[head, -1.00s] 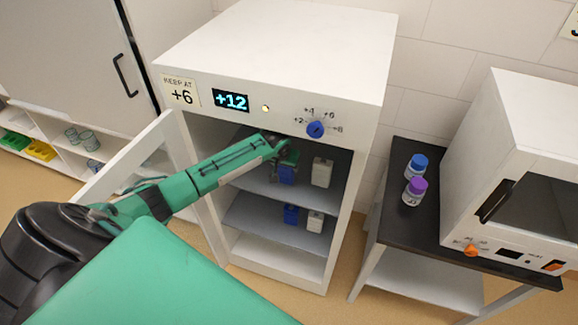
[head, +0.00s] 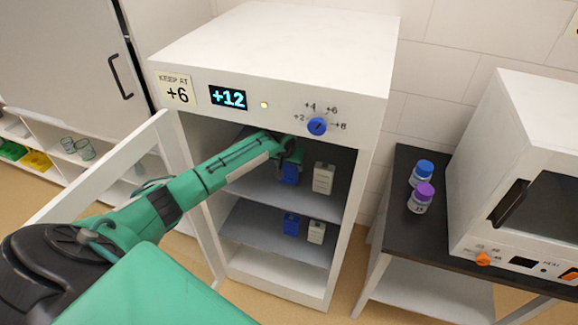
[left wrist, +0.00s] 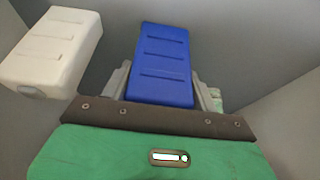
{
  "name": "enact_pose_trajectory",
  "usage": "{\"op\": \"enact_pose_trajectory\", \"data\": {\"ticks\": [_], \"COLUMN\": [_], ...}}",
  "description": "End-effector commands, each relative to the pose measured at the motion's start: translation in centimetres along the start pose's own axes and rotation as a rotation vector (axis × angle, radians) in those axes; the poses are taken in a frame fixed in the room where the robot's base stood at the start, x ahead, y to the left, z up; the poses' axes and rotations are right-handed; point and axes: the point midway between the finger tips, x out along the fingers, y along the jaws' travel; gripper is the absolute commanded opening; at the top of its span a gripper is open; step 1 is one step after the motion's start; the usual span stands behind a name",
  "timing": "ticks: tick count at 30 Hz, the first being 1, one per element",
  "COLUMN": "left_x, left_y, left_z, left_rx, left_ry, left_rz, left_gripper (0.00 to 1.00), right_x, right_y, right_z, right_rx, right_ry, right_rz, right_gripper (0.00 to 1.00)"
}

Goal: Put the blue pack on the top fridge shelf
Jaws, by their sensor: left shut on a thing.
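The blue pack (head: 291,175) is at the top shelf (head: 262,190) of the open white fridge (head: 270,60). My left gripper (head: 290,158) reaches into the fridge and is shut on this pack. In the left wrist view the blue pack (left wrist: 163,62) stands between the two fingers of the gripper (left wrist: 165,90). I cannot tell whether its base touches the shelf. A white pack (head: 323,178) stands to its right on the same shelf and also shows in the left wrist view (left wrist: 52,50). My right gripper is not in view.
Another blue pack (head: 291,223) and white pack (head: 316,231) stand on the lower shelf (head: 255,232). The fridge door (head: 100,185) is open at the left. A dark table (head: 400,225) with two bottles stands right.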

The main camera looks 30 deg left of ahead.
Motion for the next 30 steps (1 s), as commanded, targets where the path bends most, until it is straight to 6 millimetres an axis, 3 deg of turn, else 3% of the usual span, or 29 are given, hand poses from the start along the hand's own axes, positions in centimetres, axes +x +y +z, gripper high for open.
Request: {"op": "enact_pose_trajectory", "data": {"ticks": [6, 7, 9, 10, 20, 24, 30], "left_x": [0.2, 0.2, 0.2, 0.2, -0.1, -0.8, -2.1], "left_y": [0.0, 0.0, 0.0, 0.0, 0.0, 0.0, 0.0], "left_z": [0.1, 0.1, 0.1, 0.1, 0.0, 0.1, 2.9], "left_rx": [0.0, 0.0, 0.0, 0.0, 0.0, 0.0, 0.003], "left_ry": [0.001, 0.001, 0.0, 0.0, 0.001, 0.002, -0.001], "left_rz": [0.001, 0.001, 0.001, 0.0, 0.0, 0.001, 0.0], "left_gripper": [0.32, 0.66, 0.8, 0.82, 0.82, 0.82, 0.82], "right_x": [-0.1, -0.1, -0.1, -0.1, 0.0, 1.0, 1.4], "right_y": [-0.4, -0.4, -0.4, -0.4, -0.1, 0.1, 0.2], "right_z": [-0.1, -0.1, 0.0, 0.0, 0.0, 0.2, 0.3], "right_rx": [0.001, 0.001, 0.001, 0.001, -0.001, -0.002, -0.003], "right_ry": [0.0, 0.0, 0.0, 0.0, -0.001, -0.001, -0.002], "right_rz": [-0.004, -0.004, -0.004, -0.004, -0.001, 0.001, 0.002], "right_gripper": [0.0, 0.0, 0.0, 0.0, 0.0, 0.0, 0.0]}}
